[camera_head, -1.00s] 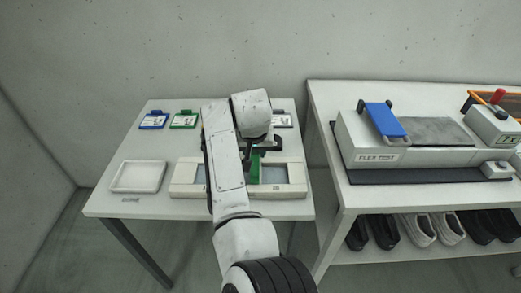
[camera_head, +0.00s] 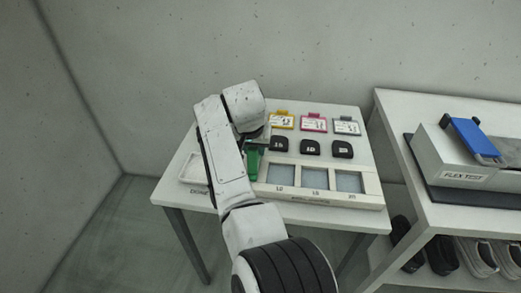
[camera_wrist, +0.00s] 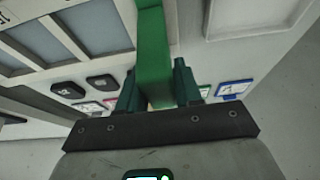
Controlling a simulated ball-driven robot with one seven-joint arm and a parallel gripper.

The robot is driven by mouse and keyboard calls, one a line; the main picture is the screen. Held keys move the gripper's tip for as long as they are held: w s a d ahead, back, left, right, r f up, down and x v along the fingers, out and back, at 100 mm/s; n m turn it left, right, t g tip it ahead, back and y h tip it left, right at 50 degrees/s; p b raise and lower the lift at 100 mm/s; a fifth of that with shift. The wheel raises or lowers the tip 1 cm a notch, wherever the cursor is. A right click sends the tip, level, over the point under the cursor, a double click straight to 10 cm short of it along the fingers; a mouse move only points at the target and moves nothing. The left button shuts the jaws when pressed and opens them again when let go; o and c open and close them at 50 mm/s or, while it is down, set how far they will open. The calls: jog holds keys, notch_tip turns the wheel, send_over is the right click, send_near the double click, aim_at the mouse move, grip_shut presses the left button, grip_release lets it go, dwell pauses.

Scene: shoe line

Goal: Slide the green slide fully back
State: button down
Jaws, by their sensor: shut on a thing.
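The green slide (camera_head: 253,162) is an upright green piece at the left end of the pale fixture (camera_head: 325,199) on the white table. Three grey-blue windows of the fixture show uncovered to the right of the slide. My gripper (camera_wrist: 156,88) is shut on the slide, one dark finger on each side of it in the wrist view, where the slide (camera_wrist: 153,50) runs up out of the picture. In the head view my arm hides part of the slide and the fixture's left end.
A white tray (camera_head: 192,168) lies left of the slide, partly behind my arm. Several black blocks (camera_head: 310,147) and coloured cards (camera_head: 313,121) stand behind the fixture. A second bench (camera_head: 490,110) with a flex tester is on the right, shoes below it.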

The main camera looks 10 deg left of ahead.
jog(key=shift+a+r, duration=0.1)
jog(key=shift+a, duration=0.1)
jog(key=c, duration=0.8)
grip_release()
jog(key=shift+a, duration=0.15)
jog(key=shift+c, duration=0.2)
jog(key=shift+r, duration=0.1)
jog(key=v, duration=1)
jog(key=shift+s+r, duration=0.2)
jog(key=shift+s, duration=0.05)
jog(key=shift+s+f, duration=0.1)
